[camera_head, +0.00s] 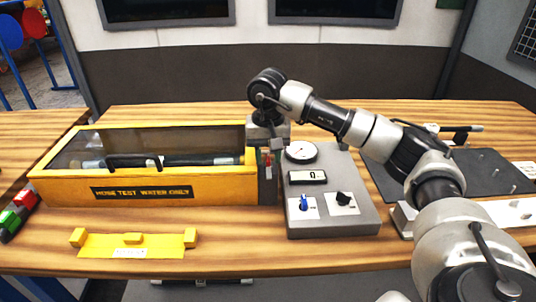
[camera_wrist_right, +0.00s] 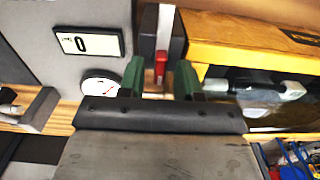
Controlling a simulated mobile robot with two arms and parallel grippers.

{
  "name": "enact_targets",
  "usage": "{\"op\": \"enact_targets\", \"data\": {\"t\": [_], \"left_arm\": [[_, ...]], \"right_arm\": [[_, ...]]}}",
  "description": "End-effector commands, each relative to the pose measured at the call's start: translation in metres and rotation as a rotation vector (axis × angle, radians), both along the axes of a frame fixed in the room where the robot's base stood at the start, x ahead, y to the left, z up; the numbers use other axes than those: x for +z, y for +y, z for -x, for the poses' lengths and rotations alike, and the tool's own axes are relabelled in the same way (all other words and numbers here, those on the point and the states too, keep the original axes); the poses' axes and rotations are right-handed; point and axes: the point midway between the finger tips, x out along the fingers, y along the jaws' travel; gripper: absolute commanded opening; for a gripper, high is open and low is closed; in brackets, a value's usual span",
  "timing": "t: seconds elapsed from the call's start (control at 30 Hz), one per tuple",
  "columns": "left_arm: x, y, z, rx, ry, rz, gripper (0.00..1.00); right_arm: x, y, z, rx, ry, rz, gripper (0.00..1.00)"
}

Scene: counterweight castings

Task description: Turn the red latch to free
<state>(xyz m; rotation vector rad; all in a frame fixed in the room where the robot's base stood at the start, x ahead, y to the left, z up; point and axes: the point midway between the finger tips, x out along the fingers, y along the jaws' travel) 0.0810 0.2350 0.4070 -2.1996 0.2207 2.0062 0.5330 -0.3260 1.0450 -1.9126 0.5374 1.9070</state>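The red latch (camera_wrist_right: 161,60) is a small red piece with a pale metal strip, on a dark block (camera_wrist_right: 177,45) between the yellow box and the grey panel. In the head view the latch is mostly hidden by my right gripper (camera_head: 269,160), which reaches down there from above. In the right wrist view my right gripper (camera_wrist_right: 160,80) has its two green fingers apart, one on each side of the red latch's end; I cannot tell if either touches it. The yellow box (camera_head: 225,190) has a clear lid (camera_head: 90,145), which looks shut, with a black handle. My left gripper is not in view.
The grey panel (camera_head: 360,215) with a gauge (camera_head: 301,151), a display (camera_head: 307,177) reading 0 and two knobs stands close right of the latch. A yellow bracket (camera_head: 110,246) lies in front of the box. A dark mat (camera_head: 470,170) with pegs is at the right.

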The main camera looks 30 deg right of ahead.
Motion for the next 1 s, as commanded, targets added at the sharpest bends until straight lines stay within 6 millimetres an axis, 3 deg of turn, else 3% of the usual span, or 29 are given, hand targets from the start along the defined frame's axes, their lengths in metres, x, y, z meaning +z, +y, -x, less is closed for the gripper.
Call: {"op": "enact_targets", "data": {"t": [0.37, 0.83, 1.0], "left_arm": [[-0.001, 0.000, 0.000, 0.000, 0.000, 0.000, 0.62], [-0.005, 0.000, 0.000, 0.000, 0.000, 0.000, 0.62], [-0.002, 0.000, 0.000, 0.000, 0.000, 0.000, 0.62]], "right_arm": [[0.004, 0.000, 0.000, 0.000, 0.001, 0.000, 0.38], [0.091, 0.000, 0.000, 0.000, -0.001, 0.000, 0.38], [0.105, 0.000, 0.000, 0.000, 0.001, 0.001, 0.38]]}}
